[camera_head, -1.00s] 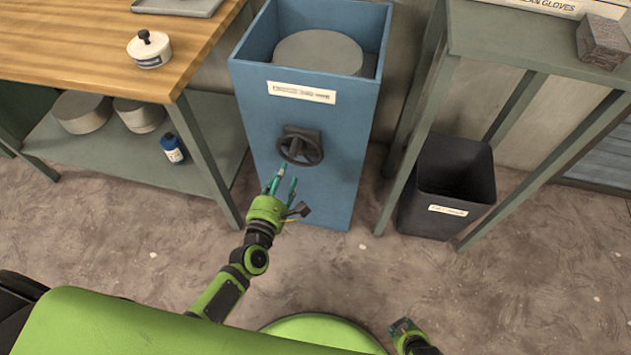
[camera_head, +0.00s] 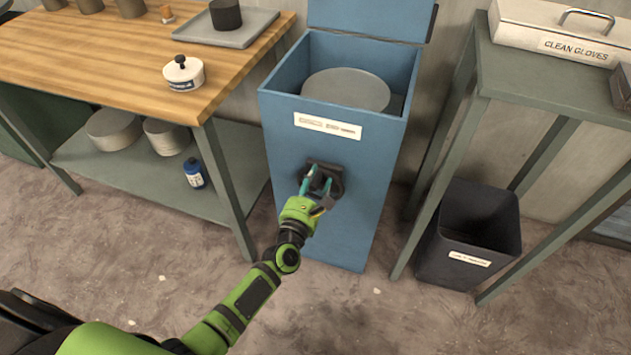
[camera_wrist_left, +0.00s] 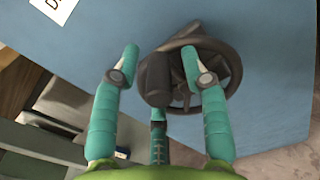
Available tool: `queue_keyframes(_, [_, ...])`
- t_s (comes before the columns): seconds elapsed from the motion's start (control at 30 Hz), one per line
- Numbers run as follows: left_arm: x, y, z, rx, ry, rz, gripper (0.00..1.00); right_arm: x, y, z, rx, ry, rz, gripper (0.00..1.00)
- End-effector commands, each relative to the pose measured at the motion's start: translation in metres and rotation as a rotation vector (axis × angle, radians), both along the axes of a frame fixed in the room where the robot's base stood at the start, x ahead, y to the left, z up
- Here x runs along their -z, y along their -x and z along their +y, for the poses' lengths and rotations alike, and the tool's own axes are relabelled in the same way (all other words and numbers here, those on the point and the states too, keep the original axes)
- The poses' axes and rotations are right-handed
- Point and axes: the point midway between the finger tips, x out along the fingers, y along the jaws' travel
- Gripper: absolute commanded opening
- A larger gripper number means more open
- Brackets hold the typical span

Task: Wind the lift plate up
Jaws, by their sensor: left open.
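The lift plate (camera_head: 347,88) is a round grey disc inside the open top of a blue box (camera_head: 318,215). A dark handwheel (camera_head: 335,172) with a crank knob is mounted on the box's front, below a white label. My left gripper (camera_head: 318,182) is at the handwheel and hides part of it. In the left wrist view the fingers of my left gripper (camera_wrist_left: 160,70) are spread, with the wheel's knob (camera_wrist_left: 158,78) between them and the wheel (camera_wrist_left: 205,70) behind. I cannot tell whether the fingers touch it. My right gripper is not in view.
A wooden bench (camera_head: 110,65) stands left, with a lidded white pot (camera_head: 184,75) and a grey tray (camera_head: 240,32). A blue bottle (camera_head: 194,174) is on its lower shelf. A grey-green table (camera_head: 545,85) and a black bin (camera_head: 468,235) stand right.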

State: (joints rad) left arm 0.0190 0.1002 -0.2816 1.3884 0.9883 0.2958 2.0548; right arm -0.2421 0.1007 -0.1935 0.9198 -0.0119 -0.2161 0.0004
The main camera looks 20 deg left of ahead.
Motion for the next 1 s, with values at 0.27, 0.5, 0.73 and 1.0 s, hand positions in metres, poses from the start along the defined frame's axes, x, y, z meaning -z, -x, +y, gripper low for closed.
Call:
queue_keyframes(0.27, [0.000,0.000,0.000,0.000,0.000,0.000,0.00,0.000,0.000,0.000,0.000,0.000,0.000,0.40])
queue_keyframes(0.5, [0.000,0.000,-0.001,0.001,-0.010,0.001,0.00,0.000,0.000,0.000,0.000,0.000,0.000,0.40])
queue_keyframes(0.73, [0.001,0.001,-0.006,0.002,-0.088,-0.001,0.00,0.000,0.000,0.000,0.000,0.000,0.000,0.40])
queue_keyframes(1.0, [0.004,0.001,-0.018,0.003,-0.298,-0.008,0.00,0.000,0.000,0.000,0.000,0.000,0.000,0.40])
